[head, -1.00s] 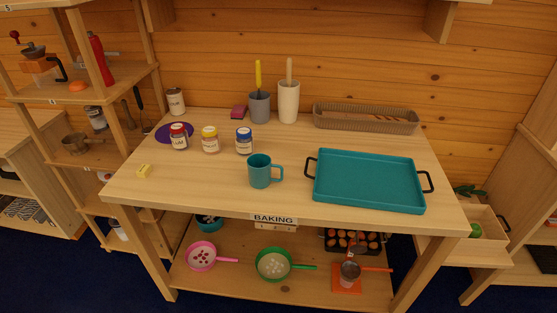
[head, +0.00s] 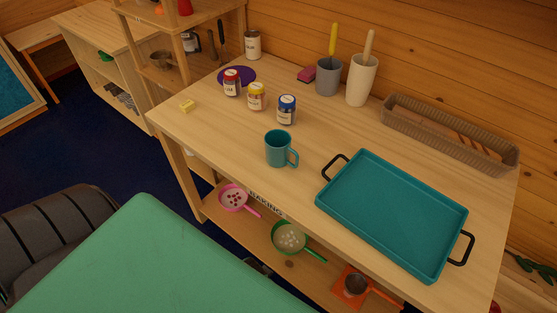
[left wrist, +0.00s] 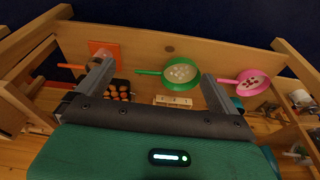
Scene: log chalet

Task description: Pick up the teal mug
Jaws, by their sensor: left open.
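The teal mug (head: 278,149) stands upright on the wooden table, its handle toward the right, between the jars and the teal tray. Nothing is holding it. My left gripper (left wrist: 155,71) is open and empty in the left wrist view, its two fingers apart, facing the lower shelf with the pans. I cannot make out the mug for certain in that view. In the head view, a large green part of mine fills the lower left, and no fingertips show clearly. My right gripper is not in view.
A teal tray (head: 392,215) with black handles lies right of the mug. Several jars, including a blue-lidded one (head: 287,110), stand behind it. A grey cup (head: 328,78) and a basket (head: 450,135) are at the back. The lower shelf holds a green pan (left wrist: 181,74) and pink pan (left wrist: 252,83).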

